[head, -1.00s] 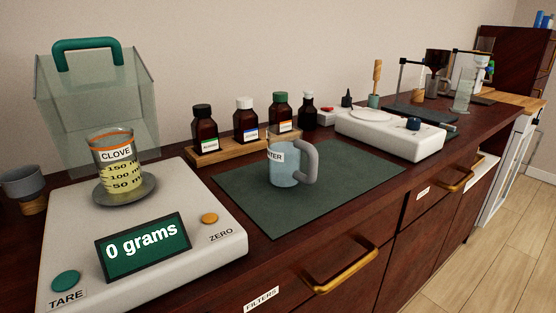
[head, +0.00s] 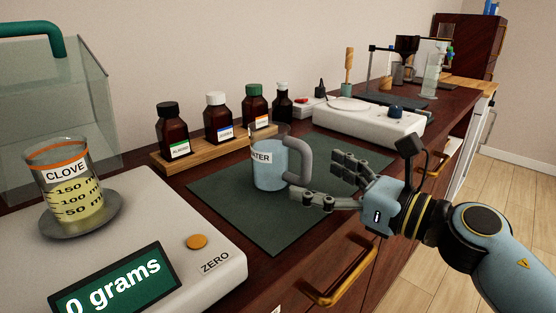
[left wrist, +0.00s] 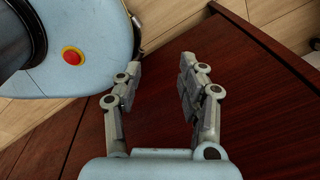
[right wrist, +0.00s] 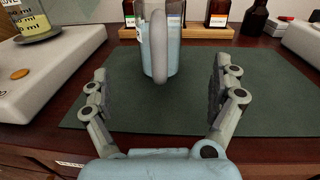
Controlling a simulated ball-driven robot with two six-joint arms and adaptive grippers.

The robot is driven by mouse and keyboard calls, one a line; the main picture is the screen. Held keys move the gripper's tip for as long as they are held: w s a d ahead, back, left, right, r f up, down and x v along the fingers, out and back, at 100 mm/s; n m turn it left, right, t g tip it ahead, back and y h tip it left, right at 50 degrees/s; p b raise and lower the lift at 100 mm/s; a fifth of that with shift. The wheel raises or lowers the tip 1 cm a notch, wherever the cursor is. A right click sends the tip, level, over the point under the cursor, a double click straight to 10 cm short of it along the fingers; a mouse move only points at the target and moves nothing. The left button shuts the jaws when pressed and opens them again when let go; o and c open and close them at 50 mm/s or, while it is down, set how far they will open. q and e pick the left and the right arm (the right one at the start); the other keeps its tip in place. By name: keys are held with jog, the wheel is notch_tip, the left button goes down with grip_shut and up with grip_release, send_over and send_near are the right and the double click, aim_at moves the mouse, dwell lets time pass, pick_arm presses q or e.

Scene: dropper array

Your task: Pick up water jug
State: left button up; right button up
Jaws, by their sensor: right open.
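The water jug (head: 267,172) is clear with a grey handle (head: 299,160) and a white label. It stands upright on the dark green mat (head: 262,229) and holds pale blue liquid. In the right wrist view the jug (right wrist: 173,62) is straight ahead, its grey handle (right wrist: 160,48) facing me. My right gripper (head: 320,180) is open and empty. Its fingers are spread to either side of the handle's line, and I cannot tell whether they touch it. In the left wrist view my left gripper (left wrist: 155,82) is open and empty above dark wood.
A white scale (head: 205,255) with a clove beaker (head: 68,185) stands at left. Several brown bottles (head: 218,120) are on a wooden rack (head: 170,163) behind the jug. A white hotplate device (head: 375,128) stands beyond the mat. Gold drawer handles (head: 335,284) stick out in front.

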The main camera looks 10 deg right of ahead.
aim_at(286, 163)
jog(key=x, duration=0.9)
jog(key=shift+p, duration=0.3)
jog(key=shift+s, duration=0.1)
jog(key=c, duration=1.8)
